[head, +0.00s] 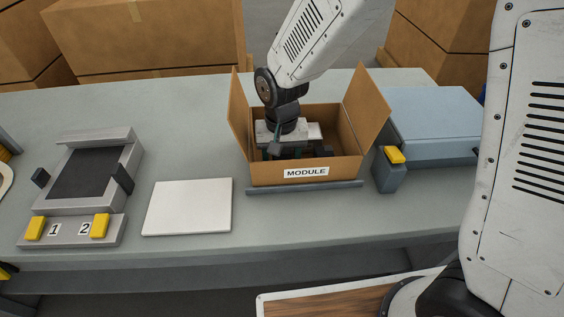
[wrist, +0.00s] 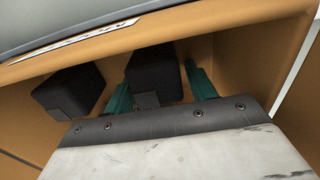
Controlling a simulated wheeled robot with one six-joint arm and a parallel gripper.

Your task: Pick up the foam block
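An open cardboard box (head: 263,172) labelled MODULE stands on the table, and my gripper (head: 288,150) reaches down into it. In the wrist view two dark, nearly black foam-like blocks lie inside the box. One block (wrist: 154,72) sits between the green fingers of my gripper (wrist: 158,82). A narrow gap shows between this block and the right finger; contact on the left side is unclear. The other block (wrist: 72,88) lies to the left, outside the fingers. The lower ends of the blocks are partly hidden by the gripper body.
Box walls and raised flaps stand close around my gripper. A white flat plate (head: 187,207) lies left of the box, and a grey fixture (head: 92,172) marked 1 and 2 stands farther left. A blue-grey case (head: 432,125) is on the right. Larger cartons (head: 150,35) stand behind.

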